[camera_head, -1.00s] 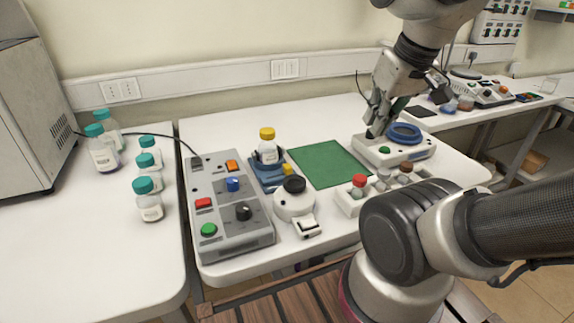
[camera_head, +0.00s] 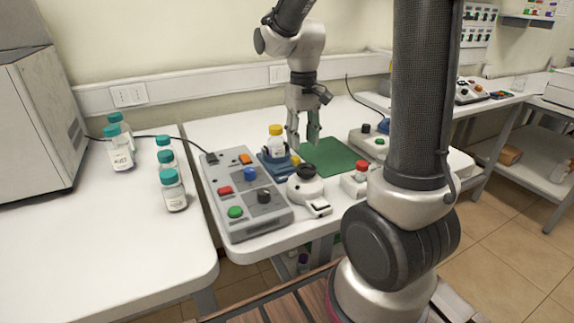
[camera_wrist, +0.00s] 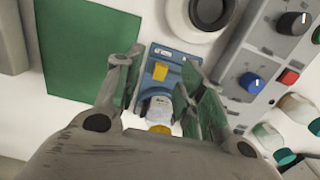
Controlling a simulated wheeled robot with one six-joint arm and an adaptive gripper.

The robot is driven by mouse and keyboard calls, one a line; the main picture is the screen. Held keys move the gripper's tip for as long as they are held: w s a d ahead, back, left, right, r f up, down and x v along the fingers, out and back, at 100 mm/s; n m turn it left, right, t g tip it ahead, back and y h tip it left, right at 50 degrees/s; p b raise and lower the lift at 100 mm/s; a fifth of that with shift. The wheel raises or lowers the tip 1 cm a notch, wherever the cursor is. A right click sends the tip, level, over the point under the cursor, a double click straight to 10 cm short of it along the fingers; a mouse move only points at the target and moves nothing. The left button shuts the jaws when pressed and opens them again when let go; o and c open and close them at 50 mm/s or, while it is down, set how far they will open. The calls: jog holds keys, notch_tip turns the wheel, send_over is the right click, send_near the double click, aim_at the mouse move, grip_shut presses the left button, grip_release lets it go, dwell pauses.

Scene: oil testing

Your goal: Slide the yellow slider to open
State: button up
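The yellow slider (camera_wrist: 160,71) sits on a blue device (camera_wrist: 158,52) between my fingers in the wrist view. In the head view the yellow slider (camera_head: 295,160) is a small patch at the right of the blue device (camera_head: 268,172). A bottle with a yellow cap (camera_head: 276,145) stands upright in the device, and the bottle (camera_wrist: 158,108) also shows in the wrist view. My gripper (camera_head: 303,142) points down above and just right of the device. Its fingers (camera_wrist: 157,65) are spread apart with nothing held, seen one on each side of the device.
A grey control box (camera_head: 245,205) with coloured buttons and knobs stands left of the device. A round white instrument (camera_head: 305,187) is in front. A green mat (camera_head: 335,158) lies to the right with clear room. Teal-capped bottles (camera_head: 172,190) stand on the left table.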

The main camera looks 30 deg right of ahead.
aim_at(297, 160)
jog(key=shift+w+a+r, duration=0.3)
jog(key=shift+w+a, duration=0.15)
jog(key=shift+w, duration=0.05)
notch_tip(297, 160, down, 8)
jog(key=shift+r, duration=0.25)
grip_shut()
